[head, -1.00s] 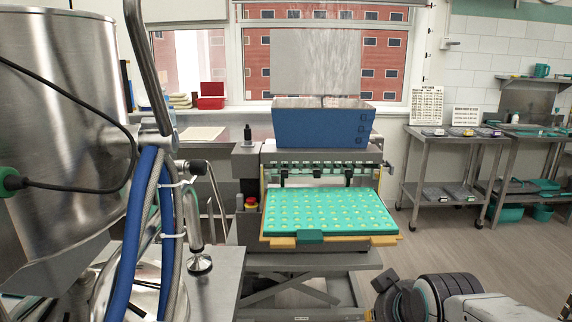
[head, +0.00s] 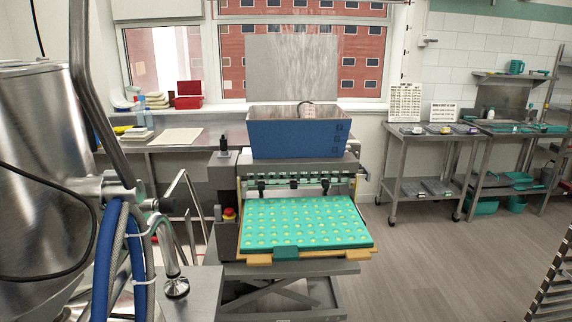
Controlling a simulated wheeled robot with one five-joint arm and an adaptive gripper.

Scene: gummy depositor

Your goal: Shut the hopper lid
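The hopper (head: 298,137) is a blue open-topped box on top of the depositor machine. Its lid (head: 292,68) is a grey metal sheet standing upright at the hopper's back edge, in front of the window. The lid is open, and the hopper's inside shows partly over the front wall. A small dark curved thing shows inside the hopper at its right. My gripper is not in this view, so its state is hidden.
A teal mould tray (head: 305,247) sits below the hopper at the machine's front. A large steel kettle (head: 38,150) with hoses stands close at left. Steel tables (head: 432,172) stand at right. A dark rack (head: 556,275) edges in at lower right. The floor (head: 430,275) between is clear.

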